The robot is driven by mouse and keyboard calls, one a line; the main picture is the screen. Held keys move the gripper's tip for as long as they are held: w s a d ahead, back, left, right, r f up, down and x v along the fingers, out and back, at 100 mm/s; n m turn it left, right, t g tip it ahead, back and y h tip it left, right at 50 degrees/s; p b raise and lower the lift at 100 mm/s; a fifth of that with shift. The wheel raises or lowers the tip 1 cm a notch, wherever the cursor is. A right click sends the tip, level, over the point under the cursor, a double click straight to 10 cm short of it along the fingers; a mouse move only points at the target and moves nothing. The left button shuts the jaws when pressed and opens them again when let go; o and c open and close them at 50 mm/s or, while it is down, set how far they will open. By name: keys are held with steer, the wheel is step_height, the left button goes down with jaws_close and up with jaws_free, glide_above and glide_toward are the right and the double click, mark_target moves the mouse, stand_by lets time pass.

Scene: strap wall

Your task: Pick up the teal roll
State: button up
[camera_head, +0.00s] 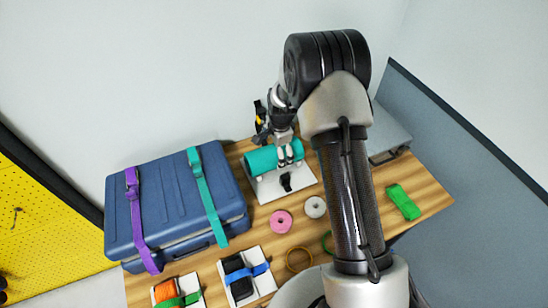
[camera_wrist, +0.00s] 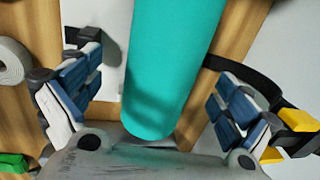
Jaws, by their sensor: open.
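The teal roll (camera_head: 262,160) lies on a white stand (camera_head: 272,188) at the back of the wooden table in the head view. In the wrist view the teal roll (camera_wrist: 168,70) fills the middle, its near end close to my palm. My gripper (camera_head: 287,158) is over the roll's right part in the head view. In the wrist view my gripper (camera_wrist: 155,108) is open, with one blue-padded finger on each side of the roll and a gap showing on both sides. A black strap (camera_wrist: 238,75) shows beside the right finger.
A blue suitcase (camera_head: 165,205) with purple and teal straps stands left of the stand. A pink roll (camera_head: 280,221), a white roll (camera_head: 315,207) and a green bundle (camera_head: 403,202) lie on the table. White trays with strapped items (camera_head: 246,275) sit at the front.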

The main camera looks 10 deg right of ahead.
steer(key=f, duration=0.2)
steer(key=w+f+b, duration=0.1)
steer(key=f, duration=0.2)
steer(key=shift+w+a+f, duration=0.1)
steer(key=shift+w+f, duration=0.05)
steer(key=shift+f, duration=0.15)
steer(key=shift+c, duration=0.3)
steer(key=c, duration=1.2)
steer(key=shift+o, duration=0.2)
steer(key=shift+r, duration=0.1)
